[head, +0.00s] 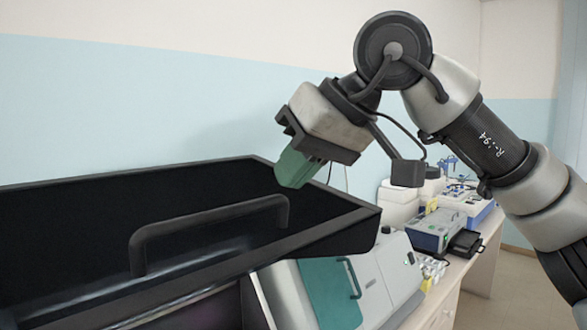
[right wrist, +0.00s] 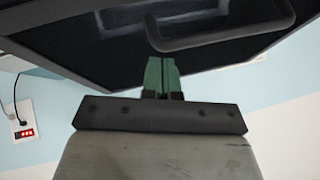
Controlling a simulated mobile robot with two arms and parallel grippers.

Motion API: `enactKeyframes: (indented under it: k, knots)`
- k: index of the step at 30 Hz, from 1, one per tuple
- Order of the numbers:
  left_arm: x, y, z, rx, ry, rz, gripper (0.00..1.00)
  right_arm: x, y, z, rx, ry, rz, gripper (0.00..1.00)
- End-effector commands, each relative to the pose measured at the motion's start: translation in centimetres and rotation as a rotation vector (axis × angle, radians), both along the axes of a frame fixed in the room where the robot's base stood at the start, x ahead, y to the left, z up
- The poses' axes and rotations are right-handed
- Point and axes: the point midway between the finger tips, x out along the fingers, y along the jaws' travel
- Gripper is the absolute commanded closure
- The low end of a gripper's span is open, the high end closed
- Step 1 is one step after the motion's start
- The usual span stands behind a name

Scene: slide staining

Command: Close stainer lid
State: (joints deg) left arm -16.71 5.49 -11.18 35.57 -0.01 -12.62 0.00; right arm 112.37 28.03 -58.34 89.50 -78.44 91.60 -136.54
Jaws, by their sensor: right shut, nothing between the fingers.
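The stainer lid (head: 345,236) is a large black shallow cover, raised and tilted across the left of the head view, with a dark bar handle (head: 215,216) on it. My right gripper (head: 292,170) has green fingers, shut and empty, pointing down by the lid's far right edge; whether they touch it I cannot tell. In the right wrist view the fingers (right wrist: 161,74) are together in front of the lid (right wrist: 110,55), with the handle (right wrist: 225,38) up and to the right. Most of the stainer body is hidden below the lid. My left gripper is not in view.
A light grey machine (head: 388,275) with a teal panel stands below and right of the lid. Several instruments, including a grey box (head: 436,230), line the bench behind. In the right wrist view a wall socket (right wrist: 22,120) with cables shows at left. The wall above the lid is clear.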

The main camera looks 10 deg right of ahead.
Motion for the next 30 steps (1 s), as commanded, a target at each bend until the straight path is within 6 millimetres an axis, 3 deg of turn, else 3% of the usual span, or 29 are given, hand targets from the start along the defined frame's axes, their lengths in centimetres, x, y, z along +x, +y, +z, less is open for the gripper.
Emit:
enactKeyframes:
  k: [9,19,23,30]
  knots:
    - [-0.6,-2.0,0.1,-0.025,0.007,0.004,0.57,-0.2,0.1,-0.7,-0.001,0.001,0.0,1.0]
    - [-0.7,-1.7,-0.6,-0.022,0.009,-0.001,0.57,-0.3,0.0,-1.2,0.004,-0.007,0.0,1.0]
    - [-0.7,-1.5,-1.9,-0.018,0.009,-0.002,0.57,-0.7,-0.3,-2.2,0.017,-0.024,0.0,1.0]
    - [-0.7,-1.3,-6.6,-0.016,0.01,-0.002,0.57,-2.0,-1.3,-5.8,0.065,-0.09,0.001,1.0]
